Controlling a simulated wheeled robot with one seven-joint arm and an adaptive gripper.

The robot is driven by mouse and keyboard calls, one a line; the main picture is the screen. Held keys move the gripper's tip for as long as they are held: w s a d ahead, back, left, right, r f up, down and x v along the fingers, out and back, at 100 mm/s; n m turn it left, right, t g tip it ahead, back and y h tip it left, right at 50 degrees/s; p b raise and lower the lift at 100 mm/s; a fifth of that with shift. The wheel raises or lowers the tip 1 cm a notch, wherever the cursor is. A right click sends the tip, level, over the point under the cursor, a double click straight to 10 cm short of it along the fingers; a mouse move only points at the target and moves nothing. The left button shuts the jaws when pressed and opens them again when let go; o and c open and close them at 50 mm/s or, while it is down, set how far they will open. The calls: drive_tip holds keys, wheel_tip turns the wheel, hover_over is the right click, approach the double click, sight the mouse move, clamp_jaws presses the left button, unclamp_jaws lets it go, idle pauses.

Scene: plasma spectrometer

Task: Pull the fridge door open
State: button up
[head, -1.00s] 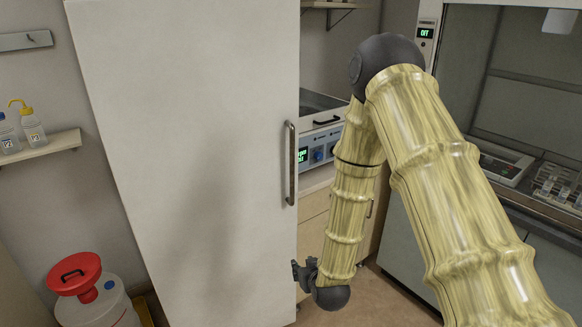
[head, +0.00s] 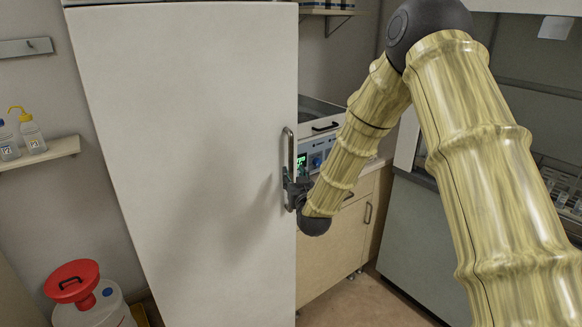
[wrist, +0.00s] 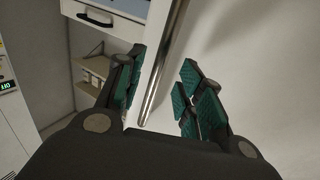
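The fridge door (head: 190,120) is a tall white panel filling the left-centre of the head view; it looks shut. Its vertical metal bar handle (head: 289,150) is near the right edge. My gripper (head: 291,190) is at the lower end of the handle. In the wrist view the handle bar (wrist: 162,75) runs between the two fingers of my gripper (wrist: 160,97), which are apart with green pads. Gaps show between the bar and the pads. The lower end of the handle is partly hidden by my gripper in the head view.
Right of the fridge stand a wooden cabinet (head: 345,225) and a benchtop device with a green display (head: 312,160). A fume hood (head: 425,235) stands farther right. A red-topped container (head: 72,282) is on the floor at left. Bottles stand on a wall shelf (head: 50,152).

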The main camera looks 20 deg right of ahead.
sight(292, 170)
drive_tip(key=shift+w+d+p, duration=0.2)
drive_tip(key=shift+w+p, duration=0.45)
drive_tip(key=shift+w, duration=1.9)
clamp_jaws()
